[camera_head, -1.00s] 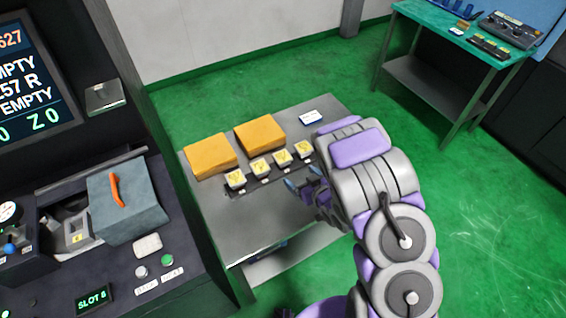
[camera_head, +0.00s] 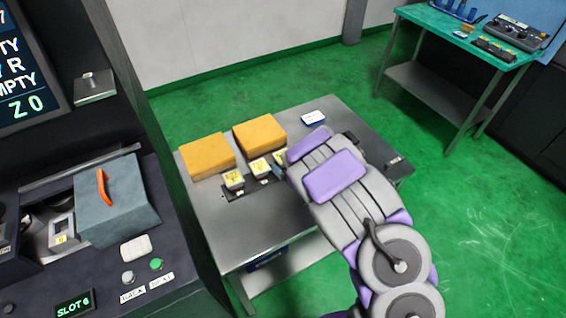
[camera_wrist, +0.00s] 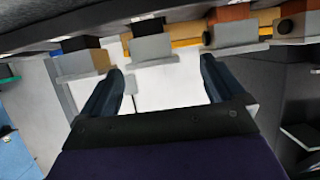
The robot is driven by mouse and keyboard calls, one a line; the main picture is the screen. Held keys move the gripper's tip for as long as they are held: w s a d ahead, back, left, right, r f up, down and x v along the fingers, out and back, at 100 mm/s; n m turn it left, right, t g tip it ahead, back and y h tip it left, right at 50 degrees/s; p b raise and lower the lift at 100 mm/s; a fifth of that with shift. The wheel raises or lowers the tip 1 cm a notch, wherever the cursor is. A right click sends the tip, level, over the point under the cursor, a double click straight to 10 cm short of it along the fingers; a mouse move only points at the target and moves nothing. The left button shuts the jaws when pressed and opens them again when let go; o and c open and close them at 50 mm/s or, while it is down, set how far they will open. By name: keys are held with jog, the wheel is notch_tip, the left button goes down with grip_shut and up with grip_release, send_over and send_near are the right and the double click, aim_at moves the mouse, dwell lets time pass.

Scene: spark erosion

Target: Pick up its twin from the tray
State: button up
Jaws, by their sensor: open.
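A dark tray (camera_head: 247,186) on the grey table holds a row of small pale blocks with yellow tops. The left block (camera_head: 234,179) and the middle block (camera_head: 260,167) show clearly. A third block (camera_head: 280,157) is partly covered by my arm, and anything further right is hidden. In the wrist view, my gripper (camera_wrist: 163,82) is open with nothing between its dark fingers. Several grey holders with differently coloured pieces line the top there, including a dark one (camera_wrist: 150,45) between and beyond the fingers and a brown one (camera_wrist: 232,28) to the right.
Two orange-yellow boxes (camera_head: 208,156) (camera_head: 260,134) stand behind the tray. The table (camera_head: 235,235) is clear in front. A machine with a grey box (camera_head: 118,203) and a "SLOT 6" display (camera_head: 74,303) stands at left. A green-topped bench (camera_head: 440,22) is at back right.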

jog(key=shift+d+f+b+x, duration=0.15)
jog(key=shift+b+x, duration=0.35)
jog(key=shift+x, duration=0.75)
jog(key=shift+d+f+b+x, duration=0.15)
jog(key=shift+b+x, duration=0.35)
jog(key=shift+x, duration=0.75)
jog(key=shift+w+a, duration=0.15)
jog(key=shift+w, duration=0.2)
jog(key=shift+c, duration=0.2)
jog(key=c, duration=1.3)
jog(key=shift+o, duration=0.2)
jog(key=shift+r, duration=0.1)
